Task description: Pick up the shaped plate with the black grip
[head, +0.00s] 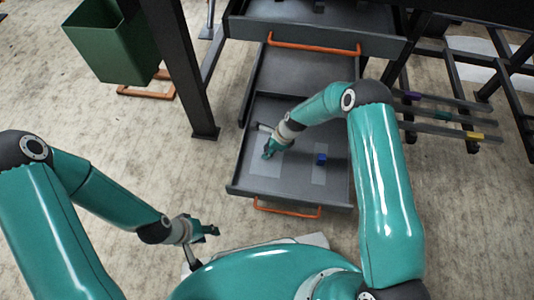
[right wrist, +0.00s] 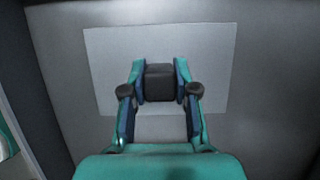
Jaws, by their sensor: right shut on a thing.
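The black grip (right wrist: 159,83) is a dark block between the two fingers of my right gripper (right wrist: 160,84), which is shut on it. Below it is a pale grey rectangle (right wrist: 105,60) on the drawer floor; I cannot tell whether this is the plate or a marking, or whether anything is lifted. In the head view my right gripper (head: 268,153) is low in the open lower drawer (head: 285,187), over the left pale rectangle (head: 264,168), and hides the grip. My left gripper (head: 211,231) is outside the drawer, lower left; its finger opening is unclear.
A blue block (head: 321,159) stands on another pale rectangle (head: 318,178) in the drawer's right half. The drawer has raised walls and an orange front handle (head: 286,208). Another drawer with an orange handle (head: 314,45) is above. A green bin (head: 112,45) stands at upper left.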

